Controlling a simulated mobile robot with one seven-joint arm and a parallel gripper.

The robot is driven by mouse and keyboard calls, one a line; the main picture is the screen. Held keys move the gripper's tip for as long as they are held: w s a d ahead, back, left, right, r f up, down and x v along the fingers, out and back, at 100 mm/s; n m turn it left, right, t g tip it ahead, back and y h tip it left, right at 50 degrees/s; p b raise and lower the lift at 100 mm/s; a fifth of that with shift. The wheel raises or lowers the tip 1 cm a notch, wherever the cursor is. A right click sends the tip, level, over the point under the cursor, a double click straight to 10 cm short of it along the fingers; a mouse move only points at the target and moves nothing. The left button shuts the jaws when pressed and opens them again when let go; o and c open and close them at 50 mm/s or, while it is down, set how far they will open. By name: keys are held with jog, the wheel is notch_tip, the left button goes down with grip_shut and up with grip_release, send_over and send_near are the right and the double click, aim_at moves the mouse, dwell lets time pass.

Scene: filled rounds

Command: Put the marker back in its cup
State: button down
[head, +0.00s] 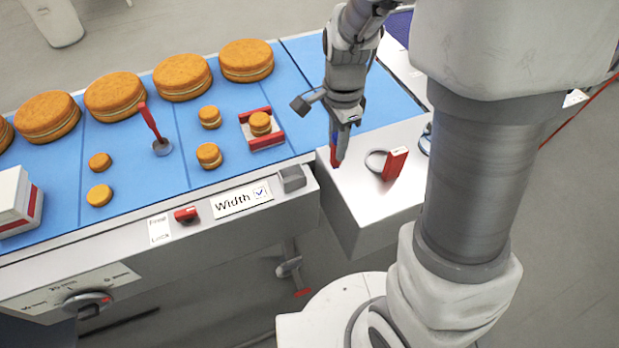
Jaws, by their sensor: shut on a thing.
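My gripper (338,140) points down above the left part of the white box-like stand (350,210) beside the conveyor. It is shut on a slim red thing, seemingly the marker (335,158), whose red end shows below the fingers. The fingers hide the rest of it. I cannot tell whether its lower end touches the white top. A small red block-like holder (396,163) with a thin dark loop at its left stands on the same top, right of my gripper. Its opening does not show, so I cannot tell whether it is the cup.
The blue conveyor (110,175) carries several large and small filled rounds; one small round sits in a red-and-white holder (266,143). A red-handled tool (150,122) stands on the belt. A grey block (291,178) sits on the conveyor's near edge. The white top's front is clear.

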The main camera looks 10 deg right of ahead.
jog(key=shift+s+d, duration=0.2)
jog(key=shift+d, duration=0.2)
jog(key=shift+w+a+f+p, duration=0.2)
jog(key=shift+w+a+f, duration=0.7)
jog(key=shift+a+f, duration=0.85)
jog(key=shift+w+a+f+p, duration=0.15)
jog(key=shift+w+a+f, duration=0.7)
jog(key=shift+a+f, duration=0.9)
jog(key=shift+w+a+f+p, duration=0.2)
jog(key=shift+w+a+f, duration=0.7)
jog(key=shift+a+f, duration=0.85)
jog(key=shift+d+f, duration=0.15)
jog(key=shift+f, duration=0.05)
jog(key=shift+f, duration=0.15)
jog(key=c, duration=0.7)
grip_release()
jog(key=shift+o, duration=0.2)
